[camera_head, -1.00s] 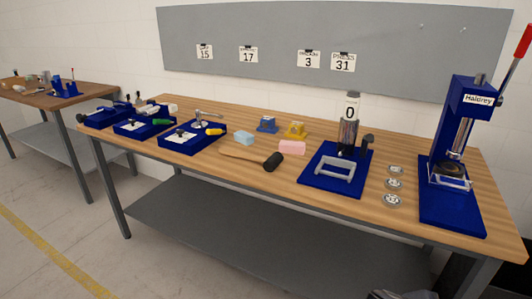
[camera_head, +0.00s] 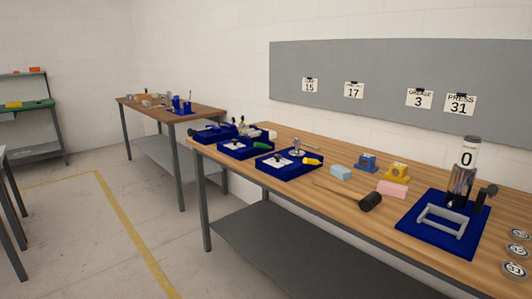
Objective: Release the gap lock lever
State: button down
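My gripper is not in view. I cannot tell for certain which part is the gap lock lever. A blue-based device (camera_head: 410,248) stands at the right of the long wooden bench, with a grey U-shaped frame (camera_head: 441,220) on it. Its clear and dark cylinder (camera_head: 463,172) is marked "0", and a dark knob (camera_head: 487,193) stands beside it. Foam blocks, one light blue (camera_head: 341,172) and one pink (camera_head: 392,189), lie left of the device. Several blue trays with fixtures sit at the bench's left end, among them one with a yellow-handled tool (camera_head: 313,161).
A mallet (camera_head: 370,202) lies near the bench's front edge. Blue (camera_head: 367,162) and yellow (camera_head: 397,171) fixtures stand behind the foam. Metal discs (camera_head: 515,251) are at the right edge. Another bench (camera_head: 135,103) stands farther back. The floor at left (camera_head: 90,240) is open.

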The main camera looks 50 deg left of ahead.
aim_at(257, 145)
jog(key=i+j+u, duration=0.1)
jog(key=j, duration=0.4)
jog(key=i+j, duration=0.2)
jog(key=j, duration=0.35)
jog(key=i+j+u, duration=0.15)
jog(key=j, duration=0.35)
jog(key=i+j+u, duration=0.1)
jog(key=i+j, duration=0.15)
jog(key=j, duration=0.25)
jog(key=i+j, duration=0.2)
jog(key=j, duration=0.25)
jog(key=i+j+u, duration=0.15)
jog(key=j, duration=0.35)
jog(key=i+j+u, duration=0.1)
jog(key=i+j, duration=0.2)
jog(key=j, duration=0.15)
jog(key=i+j, duration=0.25)
jog(key=j, duration=0.2)
jog(key=k+u, duration=0.05)
